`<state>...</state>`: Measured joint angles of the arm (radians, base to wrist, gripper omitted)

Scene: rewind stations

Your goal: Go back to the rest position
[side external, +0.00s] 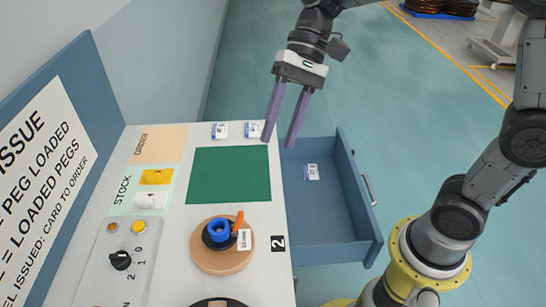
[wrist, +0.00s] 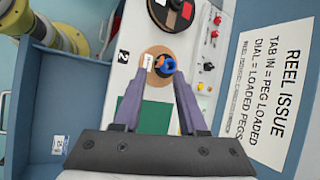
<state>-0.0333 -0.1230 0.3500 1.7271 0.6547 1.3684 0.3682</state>
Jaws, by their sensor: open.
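My gripper (side external: 280,143) hangs over the far right corner of the white worktop (side external: 222,168), near the open drawer. Its two purple fingers are apart with nothing between them. In the wrist view the fingers of my gripper (wrist: 158,88) point towards a round wooden disc (wrist: 150,53), which lies beyond them. In the side view the wooden disc (side external: 222,262) bears a blue ring (side external: 219,229) on a black base, an orange piece (side external: 238,223) and a small white tag.
A blue drawer (side external: 330,230) stands open at the right, with a small white card (side external: 312,172) inside. A green mat (side external: 228,175) is bare. Yellow (side external: 156,177) and white (side external: 150,201) pieces sit on STOCK. A dial (side external: 120,260) and a sign board (side external: 45,150) are at left.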

